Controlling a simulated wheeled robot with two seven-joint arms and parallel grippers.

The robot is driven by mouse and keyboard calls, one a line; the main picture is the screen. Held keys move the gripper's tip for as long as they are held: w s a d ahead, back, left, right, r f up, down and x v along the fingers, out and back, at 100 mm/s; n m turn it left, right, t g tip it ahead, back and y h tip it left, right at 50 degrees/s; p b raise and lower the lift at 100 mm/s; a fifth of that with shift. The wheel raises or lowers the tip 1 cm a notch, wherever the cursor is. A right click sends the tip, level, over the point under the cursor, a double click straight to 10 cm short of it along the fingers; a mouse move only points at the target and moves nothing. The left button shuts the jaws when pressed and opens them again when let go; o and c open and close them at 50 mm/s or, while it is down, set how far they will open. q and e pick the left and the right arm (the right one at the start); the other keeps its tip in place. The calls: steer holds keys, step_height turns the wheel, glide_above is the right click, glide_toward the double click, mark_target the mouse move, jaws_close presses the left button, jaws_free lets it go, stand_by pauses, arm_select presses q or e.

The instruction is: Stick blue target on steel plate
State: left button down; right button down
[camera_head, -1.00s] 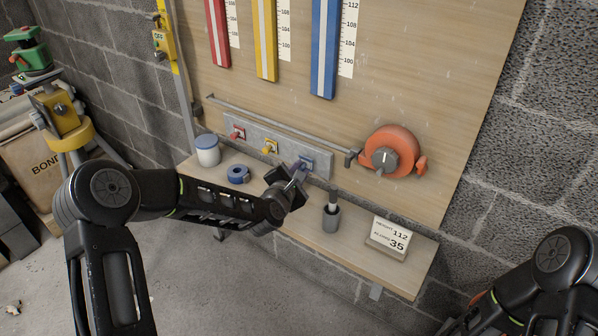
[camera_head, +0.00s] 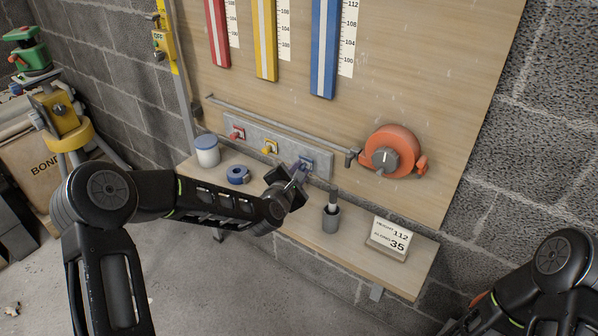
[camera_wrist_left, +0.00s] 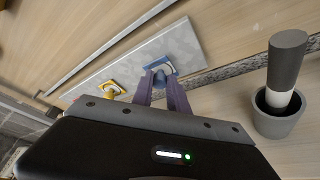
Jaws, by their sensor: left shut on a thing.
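The steel plate (camera_head: 288,151) is a grey strip fixed on the wooden board, and it also shows in the wrist view (camera_wrist_left: 130,78). The blue target (camera_head: 307,163) is at the plate's right end; in the wrist view the blue target (camera_wrist_left: 163,68) appears against the plate's face. My left gripper (camera_wrist_left: 163,86) is shut on it, with both fingers at its near side. In the head view the left gripper (camera_head: 297,176) hides part of it. Whether the target fully touches the plate is hard to tell. The right gripper is out of view.
A red target (camera_head: 237,133) and a yellow target (camera_head: 270,147) sit on the plate. The shelf holds a white jar (camera_head: 207,151), blue tape (camera_head: 238,175), a grey cup (camera_head: 331,219) with a dark-handled tool, and a number card (camera_head: 388,238). An orange reel (camera_head: 392,151) is right of the plate.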

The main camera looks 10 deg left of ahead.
arm_select(q)
steer(key=shift+w+d, duration=0.2)
steer(key=shift+w, duration=0.3)
stand_by(0.8)
steer(key=c, duration=1.2)
jaws_free()
steer(key=shift+o, duration=0.4)
steer(key=o, duration=0.4)
steer(key=shift+s+a, duration=0.1)
steer(key=shift+s+a+b, duration=0.3)
steer(key=shift+s+a, duration=0.25)
steer(key=shift+s, duration=0.8)
steer(key=shift+s+a+b, duration=0.35)
steer(key=shift+s+a, duration=0.15)
steer(key=shift+s, duration=0.9)
steer(key=shift+s+a+b, duration=0.3)
steer(key=shift+s+a, duration=0.25)
steer(key=shift+s, duration=0.8)
